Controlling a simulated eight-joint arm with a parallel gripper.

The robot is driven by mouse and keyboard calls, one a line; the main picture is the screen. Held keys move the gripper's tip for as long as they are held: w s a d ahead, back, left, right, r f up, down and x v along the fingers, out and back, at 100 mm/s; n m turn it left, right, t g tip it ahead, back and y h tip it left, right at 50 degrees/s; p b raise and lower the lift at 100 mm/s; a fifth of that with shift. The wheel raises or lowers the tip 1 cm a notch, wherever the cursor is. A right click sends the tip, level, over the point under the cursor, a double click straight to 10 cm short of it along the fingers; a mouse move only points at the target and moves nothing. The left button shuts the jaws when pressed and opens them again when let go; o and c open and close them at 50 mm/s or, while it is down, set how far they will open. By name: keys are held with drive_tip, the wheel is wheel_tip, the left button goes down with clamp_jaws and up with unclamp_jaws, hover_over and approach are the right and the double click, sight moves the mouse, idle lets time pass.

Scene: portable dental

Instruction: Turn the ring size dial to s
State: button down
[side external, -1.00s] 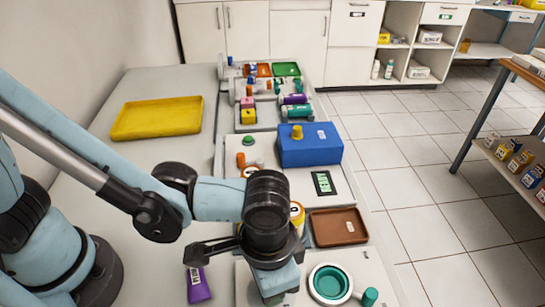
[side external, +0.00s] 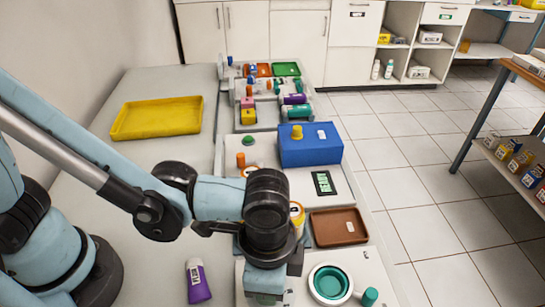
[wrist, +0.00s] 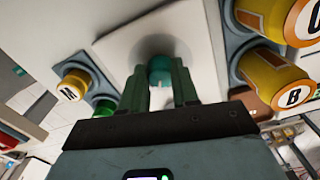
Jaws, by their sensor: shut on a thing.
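In the wrist view a teal knob (wrist: 160,72), which looks like the dial, stands on a white surface. My gripper (wrist: 159,85) has its two green fingers on either side of this knob and is shut on it. Its size markings cannot be read. A yellow cylinder (wrist: 73,86) marked "M" sits in a grey holder to the left. In the side external view my wrist (side external: 267,215) hides the fingers and the knob from sight.
Yellow cylinders marked B (wrist: 275,88) and C (wrist: 287,25) stand close on the right in the wrist view. A purple tube (side external: 197,281), a brown tray (side external: 338,227), a white dish with a teal inside (side external: 330,282) and a blue box (side external: 310,146) surround my wrist.

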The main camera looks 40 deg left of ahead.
drive_tip(key=shift+m, duration=1.2)
drive_tip(key=c, duration=0.8)
unclamp_jaws()
drive_tip(key=shift+c, duration=0.2)
drive_tip(key=shift+r, duration=0.1)
wheel_tip(320, 180, up, 12)
drive_tip(key=shift+w+a, duration=0.1)
drive_tip(key=w+a+n+t, duration=0.2)
drive_tip(key=a+n, duration=0.2)
drive_tip(key=a, duration=0.5)
drive_tip(key=w+a+n+t, duration=0.2)
drive_tip(key=a+n, duration=0.3)
drive_tip(key=a, duration=0.3)
drive_tip(key=w+a+f+n+t, duration=0.1)
drive_tip(key=w+a+n+t, duration=0.2)
drive_tip(key=a, duration=0.6)
drive_tip(key=shift+w+a+n, duration=0.3)
drive_tip(key=shift+w+n, duration=0.35)
drive_tip(key=shift+n, duration=0.35)
